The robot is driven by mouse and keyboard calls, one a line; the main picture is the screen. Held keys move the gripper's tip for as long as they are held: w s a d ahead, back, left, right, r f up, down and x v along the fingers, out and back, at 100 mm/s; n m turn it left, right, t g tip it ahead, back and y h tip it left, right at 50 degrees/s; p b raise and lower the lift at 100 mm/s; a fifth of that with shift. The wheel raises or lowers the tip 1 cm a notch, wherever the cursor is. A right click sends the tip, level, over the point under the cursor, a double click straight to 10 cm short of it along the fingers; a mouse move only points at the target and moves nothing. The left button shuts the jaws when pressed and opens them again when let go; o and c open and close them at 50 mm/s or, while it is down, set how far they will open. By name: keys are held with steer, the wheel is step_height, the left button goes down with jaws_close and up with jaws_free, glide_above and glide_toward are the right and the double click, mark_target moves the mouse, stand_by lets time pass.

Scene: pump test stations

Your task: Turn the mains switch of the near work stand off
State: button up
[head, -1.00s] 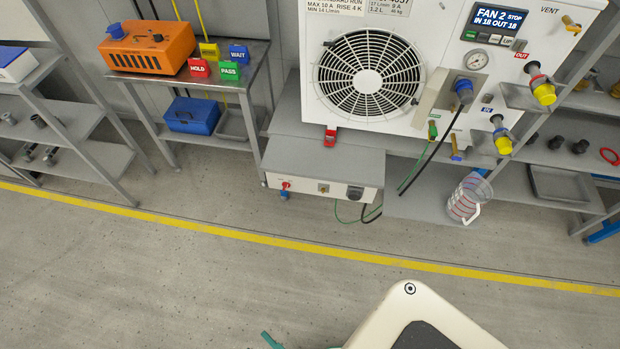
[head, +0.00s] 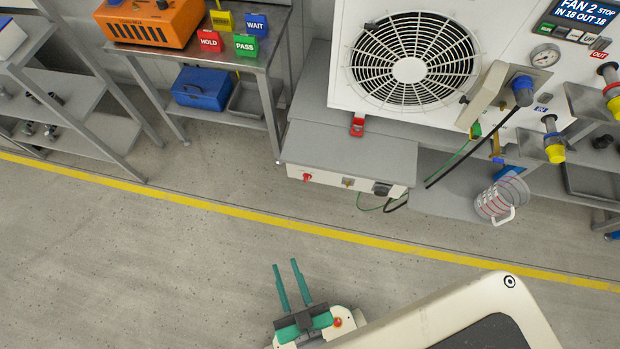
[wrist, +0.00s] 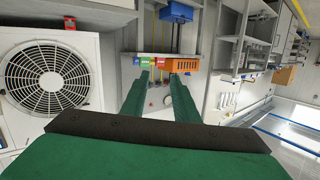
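The work stand (head: 350,155) carries a white fan unit (head: 345,85) with a round grille. On the front panel under its grey top sits a small red switch (head: 307,177) at the left, with a small socket and a dark connector to its right. Which way the switch is turned is too small to tell. My gripper (head: 286,264) is in the lower middle of the head view, in front of the stand and apart from it. Its green fingers are apart with nothing between them. In the wrist view the open fingers (wrist: 158,77) also show, with the fan unit to their left.
A side table (head: 270,60) holds an orange device (head: 150,22) and coloured signs, with a blue box (head: 201,88) below. A measuring jug (head: 500,197) stands right of the panel. Cables hang beside it. The floor before the yellow line (head: 240,212) is clear.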

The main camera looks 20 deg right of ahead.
steer(key=w+d+f+m+t+h, duration=0.1)
steer(key=w+f+m+h, duration=0.3)
steer(key=f, duration=0.6)
steer(key=m+g+h, duration=0.2)
steer(key=m+h, duration=0.4)
steer(key=m, duration=0.1)
glide_toward(307, 178)
steer(key=x, duration=0.7)
steer(key=shift+w+d+f, duration=0.2)
steer(key=shift+d+f, duration=0.1)
steer(key=shift+f, duration=0.05)
steer(key=shift+c, duration=0.3)
jaws_close()
